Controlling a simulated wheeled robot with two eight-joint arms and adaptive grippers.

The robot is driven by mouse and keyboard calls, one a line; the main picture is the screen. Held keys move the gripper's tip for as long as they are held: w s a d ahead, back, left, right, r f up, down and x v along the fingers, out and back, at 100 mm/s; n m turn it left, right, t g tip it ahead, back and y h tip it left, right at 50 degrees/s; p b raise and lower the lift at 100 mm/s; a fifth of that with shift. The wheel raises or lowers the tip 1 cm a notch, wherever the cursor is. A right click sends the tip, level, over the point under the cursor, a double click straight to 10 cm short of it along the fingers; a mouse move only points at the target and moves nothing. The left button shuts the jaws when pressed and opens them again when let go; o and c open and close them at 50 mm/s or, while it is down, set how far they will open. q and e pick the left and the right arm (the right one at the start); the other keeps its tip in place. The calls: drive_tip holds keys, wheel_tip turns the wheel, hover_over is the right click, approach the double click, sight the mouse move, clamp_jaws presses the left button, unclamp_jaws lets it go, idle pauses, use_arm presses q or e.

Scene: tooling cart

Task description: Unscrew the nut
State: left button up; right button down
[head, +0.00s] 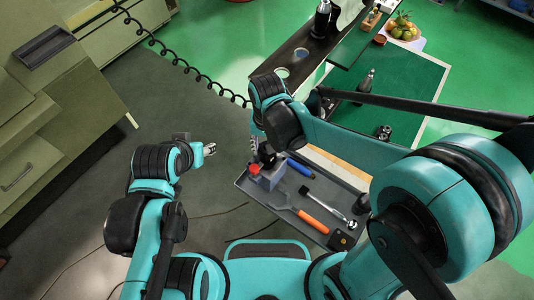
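A grey block (268,180) with a red part (254,169) stands at the left end of the grey tool tray (262,198). I cannot pick out a nut for certain at this size. My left gripper (210,149) is raised to the left of the tray, apart from the block; its fingers are too small to read. My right arm reaches in from the right across the tray, and its wrist bends down above the block. My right gripper (254,146) is small and partly hidden there, just above or beside the block. I cannot tell whether it touches anything.
On the tray lie an orange-handled wrench (312,218), a ratchet (325,203) and a blue-handled tool (300,168). A green-topped surface (408,85) and a dark shelf (305,50) stand behind. Cabinets (60,120) stand at left.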

drive_tip(key=shift+n, duration=0.4)
drive_tip(key=n, duration=0.4)
drive_tip(key=shift+n, duration=1)
drive_tip(key=n, duration=0.6)
drive_tip(key=shift+b, duration=0.3)
